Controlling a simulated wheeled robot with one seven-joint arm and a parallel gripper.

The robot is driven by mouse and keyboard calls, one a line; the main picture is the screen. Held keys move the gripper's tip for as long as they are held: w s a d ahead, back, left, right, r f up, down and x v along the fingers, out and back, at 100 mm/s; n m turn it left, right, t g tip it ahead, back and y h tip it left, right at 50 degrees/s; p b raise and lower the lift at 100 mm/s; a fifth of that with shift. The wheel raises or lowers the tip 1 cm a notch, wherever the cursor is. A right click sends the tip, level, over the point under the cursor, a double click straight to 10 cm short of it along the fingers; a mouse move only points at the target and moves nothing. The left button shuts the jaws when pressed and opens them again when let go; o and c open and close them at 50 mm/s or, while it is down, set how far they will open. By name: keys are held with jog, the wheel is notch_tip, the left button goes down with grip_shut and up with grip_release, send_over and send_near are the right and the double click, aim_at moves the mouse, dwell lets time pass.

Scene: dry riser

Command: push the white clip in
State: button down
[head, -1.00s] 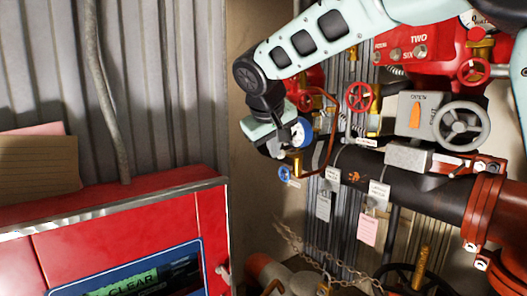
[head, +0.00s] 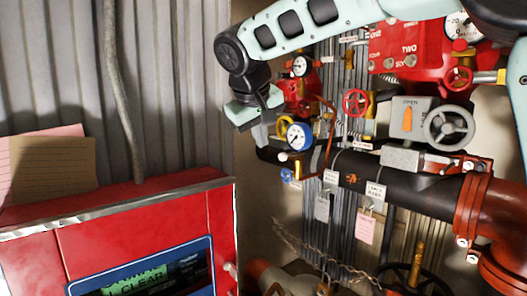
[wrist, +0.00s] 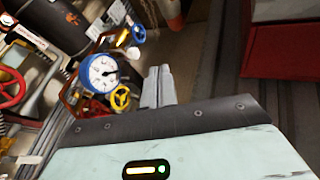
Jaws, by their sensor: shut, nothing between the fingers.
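A small white piece (head: 283,157), which looks like the white clip, sits below the blue-rimmed gauge (head: 298,136) and just above a small blue handle (head: 287,174). In the wrist view a white piece (wrist: 133,52) shows beside the blue handle (wrist: 138,33), left of my fingertips. My gripper (head: 259,138) points down, shut and empty, to the left of the gauge and above the left end of the black pipe. In the wrist view my fingers (wrist: 159,74) are together, apart from the white piece. Its exact seating is too small to tell.
The gauge (wrist: 100,73) and a yellow handwheel (wrist: 121,98) are close left of my fingers. A black pipe (head: 345,170) with hanging tags runs right to a rust-red flange (head: 487,205). A red cabinet (head: 130,225) stands at the left. Space before the corrugated wall is open.

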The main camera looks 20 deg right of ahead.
jog(key=shift+b+v, duration=0.6)
jog(key=shift+v, duration=2.1)
jog(key=shift+d, duration=0.1)
jog(key=s+a+f+n+g+y+b, duration=0.2)
jog(key=s+a+f+n+b, duration=0.15)
jog(key=s+f, duration=0.9)
jog(key=s+a+f+n+g+y+b, duration=0.2)
jog(key=s+a+f, duration=0.3)
jog(key=s+f, duration=0.75)
jog(key=s+d+f+g, duration=0.1)
jog(key=s+f, duration=0.2)
jog(key=f, duration=0.3)
jog(key=s+d+f+b, duration=0.1)
jog(key=s+f, duration=0.2)
jog(key=f, duration=0.3)
jog(key=shift+d+g+y, duration=0.3)
jog(key=shift+d+g, duration=0.1)
